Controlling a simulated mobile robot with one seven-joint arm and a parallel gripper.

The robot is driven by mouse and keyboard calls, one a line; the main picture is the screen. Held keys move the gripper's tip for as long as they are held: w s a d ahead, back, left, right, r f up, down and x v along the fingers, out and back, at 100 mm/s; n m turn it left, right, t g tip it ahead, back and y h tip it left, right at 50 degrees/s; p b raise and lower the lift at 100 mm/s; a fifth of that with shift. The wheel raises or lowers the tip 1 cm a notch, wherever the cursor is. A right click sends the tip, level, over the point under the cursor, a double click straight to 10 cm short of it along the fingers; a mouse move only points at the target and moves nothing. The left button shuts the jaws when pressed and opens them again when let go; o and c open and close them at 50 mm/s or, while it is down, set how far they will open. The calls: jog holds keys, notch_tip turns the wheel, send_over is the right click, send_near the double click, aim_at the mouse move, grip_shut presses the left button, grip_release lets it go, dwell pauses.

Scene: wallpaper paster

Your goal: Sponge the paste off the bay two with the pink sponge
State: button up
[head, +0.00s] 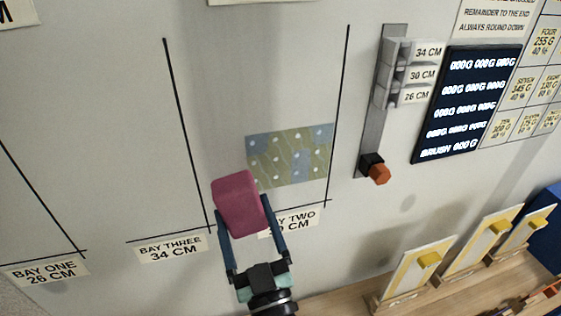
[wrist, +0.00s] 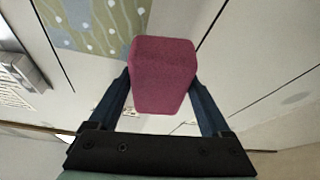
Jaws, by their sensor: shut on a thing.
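My gripper (head: 252,228) is shut on the pink sponge (head: 238,203), with one finger on each side of it. The sponge and gripper also show in the wrist view, the sponge (wrist: 163,75) between the two dark fingers. Bay two is the wall panel between two black vertical lines, with its label (head: 291,222) partly hidden behind my gripper. A green and blue patterned paper piece (head: 291,158) lies on the wall in bay two. The sponge overlaps its lower left corner in the head view. Whether the sponge touches the wall I cannot tell. No paste stands out clearly.
Bay three's label (head: 171,247) and bay one's label (head: 45,273) are to the left. A grey rail (head: 383,110) with size tags and an orange-brown knob (head: 378,174) is right of bay two. Yellow-handled boards (head: 420,270) stand on a wooden bench at lower right.

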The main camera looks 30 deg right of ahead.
jog(key=c, duration=0.4)
jog(key=shift+o, duration=0.2)
jog(key=shift+w, duration=0.15)
jog(key=w+b, duration=0.1)
jog(key=w+m+b, duration=0.1)
jog(key=m+h+b, duration=0.1)
jog(key=shift+w+d+f, duration=0.15)
jog(key=shift+w+d, duration=0.1)
jog(key=shift+w, duration=0.15)
jog(key=shift+w+d+m+h+b, duration=0.15)
jog(key=shift+w+m+h+b, duration=0.15)
jog(key=shift+w+m+b, duration=0.4)
